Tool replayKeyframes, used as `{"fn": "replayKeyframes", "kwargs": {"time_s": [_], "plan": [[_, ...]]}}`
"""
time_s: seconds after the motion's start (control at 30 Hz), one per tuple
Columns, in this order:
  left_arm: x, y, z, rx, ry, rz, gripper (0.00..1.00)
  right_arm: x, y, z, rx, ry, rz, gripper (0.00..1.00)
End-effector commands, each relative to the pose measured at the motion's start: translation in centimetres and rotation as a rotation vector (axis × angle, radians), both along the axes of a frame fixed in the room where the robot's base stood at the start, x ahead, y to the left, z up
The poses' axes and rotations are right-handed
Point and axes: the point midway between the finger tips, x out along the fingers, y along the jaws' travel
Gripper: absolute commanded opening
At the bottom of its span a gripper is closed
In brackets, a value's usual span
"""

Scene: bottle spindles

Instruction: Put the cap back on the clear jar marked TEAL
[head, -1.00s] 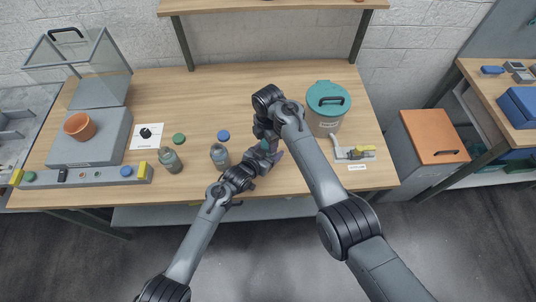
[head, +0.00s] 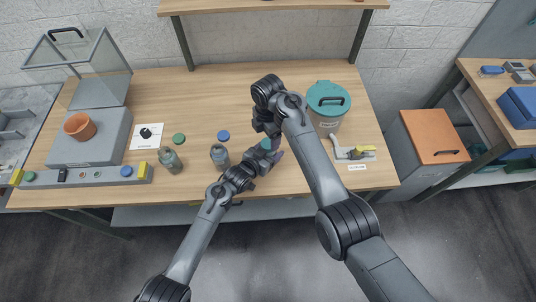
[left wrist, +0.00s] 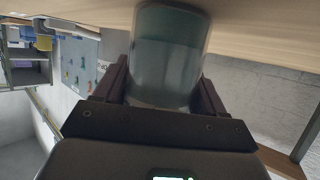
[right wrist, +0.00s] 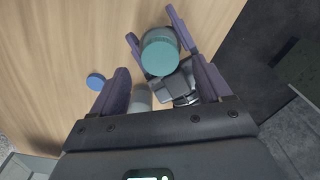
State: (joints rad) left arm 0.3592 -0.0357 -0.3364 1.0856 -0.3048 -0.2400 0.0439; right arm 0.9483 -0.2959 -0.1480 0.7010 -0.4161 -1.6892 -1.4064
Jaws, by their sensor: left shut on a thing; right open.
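The clear jar (left wrist: 168,55) is held between the fingers of my left gripper (left wrist: 163,80), with grey-teal contents showing through its wall. In the right wrist view a teal cap (right wrist: 160,52) covers the jar's top; it also shows in the head view (head: 266,144). It looks seated on the mouth, but I cannot tell how tightly. My right gripper (right wrist: 160,66) is open above the jar, its fingers apart from the cap on both sides. No marking on the jar is readable.
Two other uncapped bottles, one greenish (head: 171,161) and one grey-blue (head: 220,157), stand left of my left gripper. A green cap (head: 178,138) and a blue cap (head: 223,135) lie behind them. A teal-lidded bin (head: 326,118) stands right of my right arm.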

Motion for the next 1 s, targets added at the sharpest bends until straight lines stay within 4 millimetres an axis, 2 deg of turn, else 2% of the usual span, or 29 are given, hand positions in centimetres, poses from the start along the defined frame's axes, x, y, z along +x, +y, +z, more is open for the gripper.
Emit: {"fn": "replayKeyframes", "kwargs": {"time_s": [0.13,0.47,0.73,1.0], "plan": [[0.0,0.0,-0.1,0.000,0.002,0.000,0.00,0.0,0.0,1.0,0.001,-0.001,0.000,0.77],[0.0,0.0,-0.1,0.000,0.002,0.000,0.00,0.0,0.0,1.1,0.000,0.000,0.003,0.76],[0.0,0.0,-0.1,0.000,0.002,0.000,0.00,0.1,0.0,4.1,0.002,-0.001,0.233,0.76],[0.0,0.0,-0.1,0.001,0.002,0.000,0.00,0.0,0.0,4.6,-0.001,0.001,0.283,0.76]]}}
